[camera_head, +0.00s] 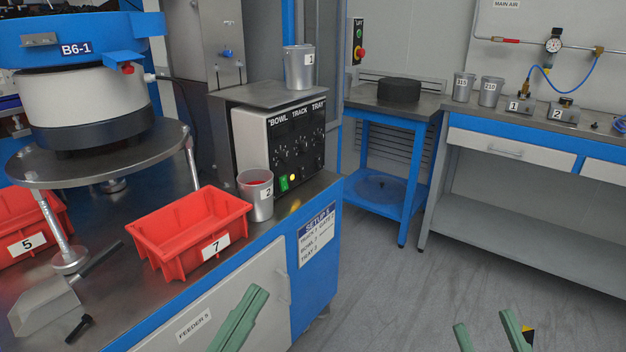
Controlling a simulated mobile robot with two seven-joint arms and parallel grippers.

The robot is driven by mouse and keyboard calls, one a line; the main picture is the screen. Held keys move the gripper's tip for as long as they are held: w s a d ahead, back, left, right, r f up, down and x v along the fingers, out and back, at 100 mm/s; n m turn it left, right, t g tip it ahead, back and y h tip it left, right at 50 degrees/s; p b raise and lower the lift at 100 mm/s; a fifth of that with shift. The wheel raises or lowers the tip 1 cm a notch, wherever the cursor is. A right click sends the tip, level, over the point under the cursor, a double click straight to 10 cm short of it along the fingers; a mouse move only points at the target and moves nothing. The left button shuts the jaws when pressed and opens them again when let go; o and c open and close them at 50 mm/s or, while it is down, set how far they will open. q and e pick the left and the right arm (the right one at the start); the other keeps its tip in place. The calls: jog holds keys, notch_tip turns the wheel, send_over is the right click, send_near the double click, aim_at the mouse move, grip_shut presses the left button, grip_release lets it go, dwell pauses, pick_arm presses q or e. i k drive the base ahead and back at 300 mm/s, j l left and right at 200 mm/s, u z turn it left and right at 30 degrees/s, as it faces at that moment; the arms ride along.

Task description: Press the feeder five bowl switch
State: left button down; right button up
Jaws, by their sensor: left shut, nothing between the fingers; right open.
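The feeder control box (254,141) stands on the bench, its dark front panel (296,148) marked BOWL, TRACK and TRAY. Several knobs sit on the panel. A green rocker switch (284,183) is at its lower left, with a lit yellow lamp (292,177) beside it. Any smaller switches or marks by the knobs are too small to read. The cabinet below bears a FEEDER 5 label (194,325). My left gripper (257,291) is shut and empty, in front of the cabinet, below the panel and apart from it. My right gripper (484,319) is open and empty at the lower right.
A metal cup marked 2 (259,204) stands close before the panel's lower left. A red bin marked 7 (187,236) is left of it. Cup 1 (298,70) sits on the plate above the box. The bowl feeder B6-1 (81,97) is at left. Open floor lies right.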

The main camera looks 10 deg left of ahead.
aim_at(284, 185)
jog(key=i+l, duration=0.25)
jog(key=i, duration=0.25)
jog(key=i+l+z, duration=0.1)
jog(key=i, duration=0.35)
jog(key=l, duration=0.1)
